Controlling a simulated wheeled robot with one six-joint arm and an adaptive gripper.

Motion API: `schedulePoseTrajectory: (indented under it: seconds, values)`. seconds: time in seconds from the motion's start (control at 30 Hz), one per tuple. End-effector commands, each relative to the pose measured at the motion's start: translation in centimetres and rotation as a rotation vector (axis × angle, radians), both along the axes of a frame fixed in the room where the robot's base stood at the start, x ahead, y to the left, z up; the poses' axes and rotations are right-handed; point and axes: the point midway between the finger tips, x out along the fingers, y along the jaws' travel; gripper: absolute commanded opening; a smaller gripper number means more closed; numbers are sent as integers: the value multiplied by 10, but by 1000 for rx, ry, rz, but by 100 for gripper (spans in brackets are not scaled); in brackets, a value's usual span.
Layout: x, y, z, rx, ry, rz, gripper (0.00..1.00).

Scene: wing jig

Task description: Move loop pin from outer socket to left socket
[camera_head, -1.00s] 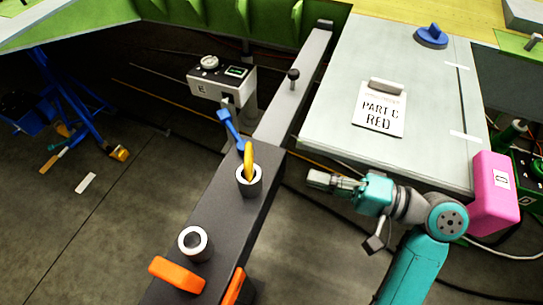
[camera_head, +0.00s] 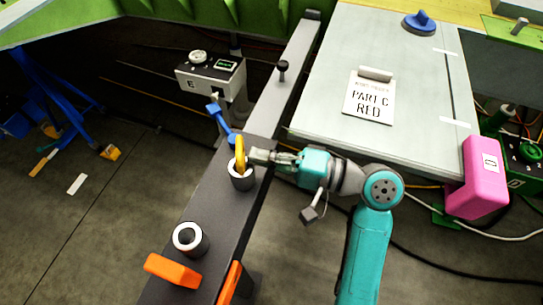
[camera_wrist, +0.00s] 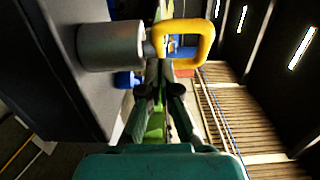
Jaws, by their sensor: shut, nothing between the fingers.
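The yellow loop pin (camera_head: 240,153) stands in the farther grey socket (camera_head: 242,180) on the dark beam. A second, nearer socket (camera_head: 188,238) has a white rim and is empty. My gripper (camera_head: 253,156) is shut and empty, with its fingertips right beside the loop on its right. In the wrist view the yellow loop (camera_wrist: 208,42) and the socket (camera_wrist: 110,46) lie just beyond the fingertips (camera_wrist: 158,72). I cannot tell whether the fingers touch the pin.
An orange block (camera_head: 172,271) lies by the nearer socket. A blue handle (camera_head: 221,122) and a grey box (camera_head: 210,74) with a dial are beyond the pin. A black knob (camera_head: 283,68) stands farther along the beam. A pale table (camera_head: 400,130) is to the right.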

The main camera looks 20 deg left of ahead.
Motion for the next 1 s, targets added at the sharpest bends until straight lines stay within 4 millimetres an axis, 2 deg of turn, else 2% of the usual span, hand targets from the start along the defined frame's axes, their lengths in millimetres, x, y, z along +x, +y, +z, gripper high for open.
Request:
schedulePoseTrajectory:
  seconds: [0.3, 0.53, 1.0]
  values:
    - [-1, 1, 0, 0, 0, 1, 0]
    - [-17, 13, 0, 0, -1, 3, 0]
    - [-18, 15, 1, 2, -1, 13, 0]
